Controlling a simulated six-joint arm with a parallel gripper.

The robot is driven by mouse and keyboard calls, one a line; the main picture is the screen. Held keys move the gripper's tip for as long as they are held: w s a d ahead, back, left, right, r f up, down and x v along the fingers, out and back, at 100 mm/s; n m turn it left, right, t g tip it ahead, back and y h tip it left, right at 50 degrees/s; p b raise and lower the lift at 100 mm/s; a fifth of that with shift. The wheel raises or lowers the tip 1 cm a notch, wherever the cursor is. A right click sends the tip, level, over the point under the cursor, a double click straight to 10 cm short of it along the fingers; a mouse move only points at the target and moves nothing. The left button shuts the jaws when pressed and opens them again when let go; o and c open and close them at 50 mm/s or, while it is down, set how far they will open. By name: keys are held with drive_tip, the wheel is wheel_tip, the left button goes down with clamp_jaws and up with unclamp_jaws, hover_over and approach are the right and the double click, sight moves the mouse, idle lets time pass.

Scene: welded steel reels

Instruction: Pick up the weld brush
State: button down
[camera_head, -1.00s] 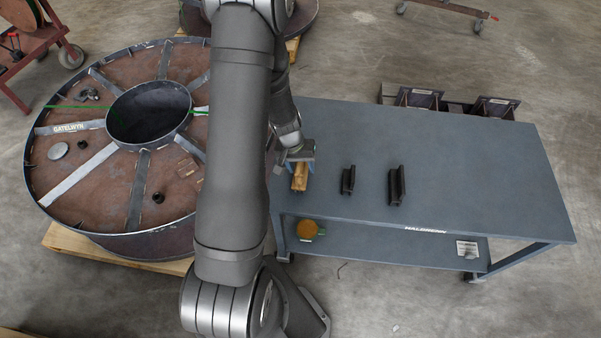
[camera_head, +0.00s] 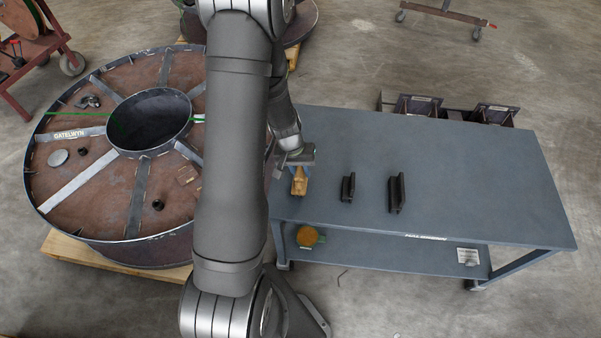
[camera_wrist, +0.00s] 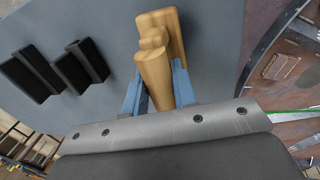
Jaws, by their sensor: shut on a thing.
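The weld brush (camera_head: 299,183), a tan wooden piece with a stepped, rounded handle, is at the left end of the blue-grey workbench (camera_head: 470,175). In the wrist view the brush (camera_wrist: 155,60) stands between the two blue fingers of my gripper (camera_wrist: 157,88), which are shut on it. In the head view my gripper (camera_head: 298,168) is directly over and around the brush's upper part. The brush's far side and underside are hidden, and I cannot tell whether it still touches the bench top.
Two black angle-shaped pieces (camera_head: 348,187) (camera_head: 396,194) stand on the bench to the right of the brush. A large steel reel (camera_head: 63,189) lies on a pallet at left. Dark bins (camera_head: 418,105) stand behind the bench. The bench's right half is clear.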

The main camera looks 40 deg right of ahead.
wheel_tip(320, 180, up, 3)
drive_tip(key=shift+f, duration=0.15)
drive_tip(key=s+d+r, duration=0.1)
drive_tip(key=s+r, duration=0.5)
drive_tip(key=s, duration=0.5)
drive_tip(key=shift+s+d+r, duration=0.25)
drive_tip(key=shift+d+r, duration=0.1)
drive_tip(key=shift+d, duration=0.05)
